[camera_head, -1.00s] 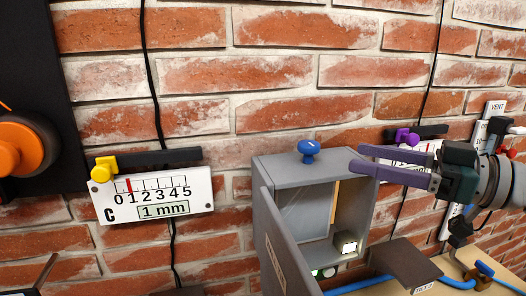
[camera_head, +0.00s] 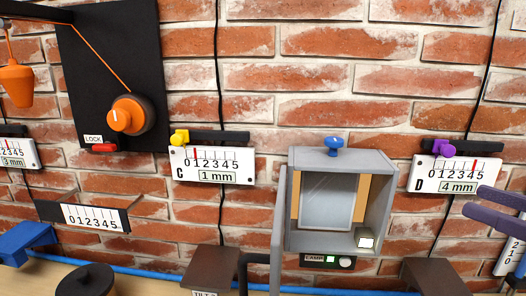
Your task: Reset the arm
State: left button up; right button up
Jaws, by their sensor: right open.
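My right gripper (camera_head: 474,200) is at the right edge, below gauge D. Its two purple fingers point left and are apart, with nothing between them. The rest of my right arm is outside the picture. A grey box (camera_head: 290,243) with a blue knob (camera_head: 333,143) on top stands to the left of the gripper, with clear space between them. Its door (camera_head: 278,225) stands open at the left. My left gripper is not in view.
Gauge D (camera_head: 455,187) reads 4 mm, near the gripper. Gauge C (camera_head: 213,177) reads 1 mm, left of the box. An orange dial (camera_head: 128,116) is on a black panel. A brown block (camera_head: 432,277) stands low, right of the box. A blue hose (camera_head: 155,271) runs along the bottom.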

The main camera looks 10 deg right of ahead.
jog(key=s+a+f+m+g+h, duration=0.2)
jog(key=a+f+m+g+h, duration=0.15)
jog(key=a+f+h, duration=0.55)
jog(key=s+a+f+g, duration=0.1)
jog(key=s+a+g, duration=0.25)
jog(key=s, duration=0.45)
jog(key=s+a+f+g, duration=0.1)
jog(key=s+a+g, duration=0.3)
jog(key=s, duration=0.5)
pick_arm(q)
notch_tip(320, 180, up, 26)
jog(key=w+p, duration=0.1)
jog(key=p, duration=2.4)
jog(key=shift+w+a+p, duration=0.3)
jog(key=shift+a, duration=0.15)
pick_arm(e)
notch_tip(320, 180, up, 25)
jog(key=d, duration=0.1)
jog(key=shift+d+r+g+y, duration=0.2)
jog(key=shift+g+y, duration=0.1)
jog(key=shift+g, duration=0.1)
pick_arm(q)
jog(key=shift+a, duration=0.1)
